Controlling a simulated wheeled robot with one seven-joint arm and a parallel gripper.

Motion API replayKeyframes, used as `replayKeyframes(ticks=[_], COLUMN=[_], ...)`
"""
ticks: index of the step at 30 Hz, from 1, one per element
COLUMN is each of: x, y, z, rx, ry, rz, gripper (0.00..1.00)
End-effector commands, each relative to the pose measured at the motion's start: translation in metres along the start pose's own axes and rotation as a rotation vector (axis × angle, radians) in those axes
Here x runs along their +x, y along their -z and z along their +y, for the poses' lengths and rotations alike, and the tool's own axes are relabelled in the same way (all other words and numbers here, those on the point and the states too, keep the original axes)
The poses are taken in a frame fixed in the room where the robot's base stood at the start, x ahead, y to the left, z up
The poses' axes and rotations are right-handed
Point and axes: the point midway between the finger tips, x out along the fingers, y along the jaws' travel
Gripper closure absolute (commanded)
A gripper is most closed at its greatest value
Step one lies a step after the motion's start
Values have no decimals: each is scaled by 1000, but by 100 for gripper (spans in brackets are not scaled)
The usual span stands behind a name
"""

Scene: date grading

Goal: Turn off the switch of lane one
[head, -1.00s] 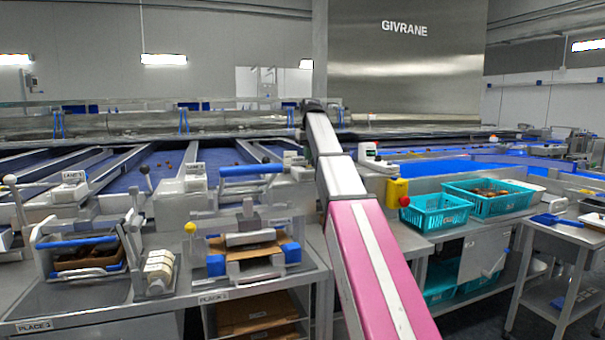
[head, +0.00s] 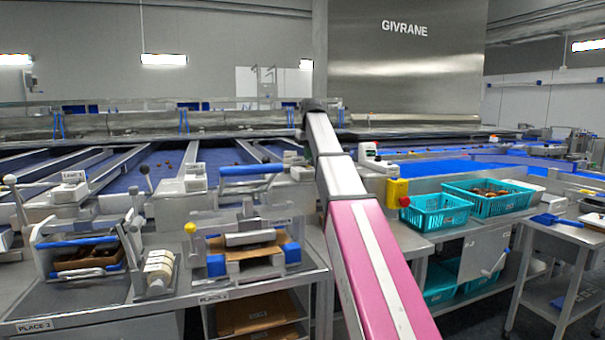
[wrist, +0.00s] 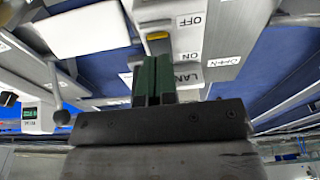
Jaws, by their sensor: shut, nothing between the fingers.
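In the wrist view my gripper (wrist: 152,62) has its two dark green fingers shut together with nothing between them. Just beyond the fingertips is a pale switch box (wrist: 150,10) with a yellow part (wrist: 157,36) on it. Beside it are an OFF label (wrist: 190,20), an ON label (wrist: 190,62) and a LANE label (wrist: 187,82). The lane number is not readable there. I cannot tell whether the fingers touch the switch. In the head view my gripper is hidden behind my pink and white arm, which reaches toward the lane ends.
A yellow box with a red button (head: 397,193) and teal crates (head: 433,216) are on the right. In the wrist view a lever (wrist: 57,90) stands left of my fingers.

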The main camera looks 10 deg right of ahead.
Motion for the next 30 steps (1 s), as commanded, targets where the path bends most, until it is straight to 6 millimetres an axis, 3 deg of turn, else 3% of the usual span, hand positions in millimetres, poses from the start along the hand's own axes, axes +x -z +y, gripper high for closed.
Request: replayKeyframes(ticks=[30], x=[9], y=[-1], z=[0], rx=[0], ry=[0], rz=[0], gripper=[100])
